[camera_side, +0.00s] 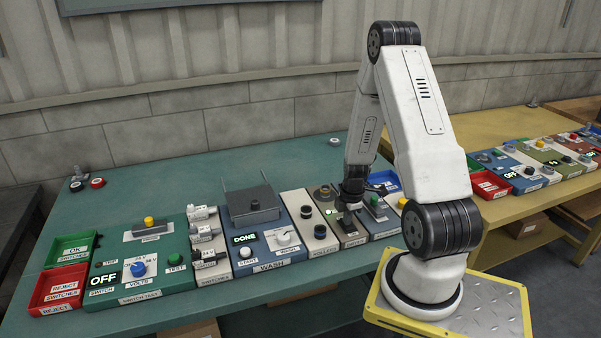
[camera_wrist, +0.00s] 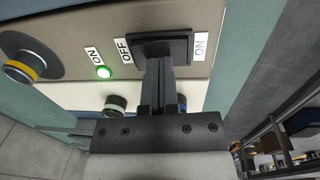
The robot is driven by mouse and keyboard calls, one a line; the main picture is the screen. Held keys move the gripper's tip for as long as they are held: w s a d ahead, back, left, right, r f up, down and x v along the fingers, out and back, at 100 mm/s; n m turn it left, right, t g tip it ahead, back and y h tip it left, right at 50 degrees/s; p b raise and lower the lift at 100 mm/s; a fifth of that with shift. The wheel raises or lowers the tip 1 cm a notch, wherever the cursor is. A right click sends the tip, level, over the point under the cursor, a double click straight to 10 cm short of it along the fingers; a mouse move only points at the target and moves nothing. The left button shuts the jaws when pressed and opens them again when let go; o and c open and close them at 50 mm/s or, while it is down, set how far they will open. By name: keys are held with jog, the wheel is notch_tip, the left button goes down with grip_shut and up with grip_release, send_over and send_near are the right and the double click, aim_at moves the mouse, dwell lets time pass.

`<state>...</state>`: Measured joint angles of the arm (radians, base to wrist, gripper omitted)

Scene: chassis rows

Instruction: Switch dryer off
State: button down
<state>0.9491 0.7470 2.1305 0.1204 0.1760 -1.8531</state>
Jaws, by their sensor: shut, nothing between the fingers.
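The dryer panel (camera_side: 348,233) is a beige unit in the row on the green bench, partly hidden by my arm in the side view. In the wrist view its face (camera_wrist: 75,30) carries a black switch (camera_wrist: 178,42) between an OFF label (camera_wrist: 122,49) on the left and an ON label (camera_wrist: 201,46) on the right. A green lamp (camera_wrist: 103,72) marked ON is lit. My gripper (camera_wrist: 158,62) is shut and empty, its fingertips over the switch; they hide its lower middle, and I cannot tell whether they touch it. My gripper also shows in the side view (camera_side: 350,204).
A yellow-banded knob (camera_wrist: 27,68) stands left on the panel. The wash panel (camera_side: 265,240) and the switch test panel (camera_side: 140,270) stand left in the side view. Red and green bins (camera_side: 55,297) sit at the far left. A yellow bench (camera_side: 500,225) stands right.

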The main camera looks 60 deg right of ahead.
aim_at(350, 229)
jog(key=shift+s+a+r, duration=0.1)
jog(key=shift+r, duration=0.1)
dwell(0.5)
notch_tip(350, 229, up, 14)
jog(key=s+a, duration=0.1)
jog(key=shift+s+a, duration=0.2)
dwell(0.7)
jog(key=shift+d, duration=0.1)
jog(key=shift+w+d+f+h, duration=0.2)
jog(key=shift+w+d+h, duration=0.1)
jog(key=shift+w+d, duration=0.15)
jog(key=shift+f, duration=0.1)
jog(key=shift+w+d+f, duration=0.2)
jog(key=shift+w+f, duration=0.05)
jog(key=shift+f, duration=2)
jog(key=shift+w+d+f, duration=0.2)
jog(key=shift+d+f, duration=0.05)
jog(key=shift+f, duration=2.05)
jog(key=shift+w+d+f, duration=0.2)
jog(key=shift+w+f, duration=0.05)
jog(key=shift+f, duration=2)
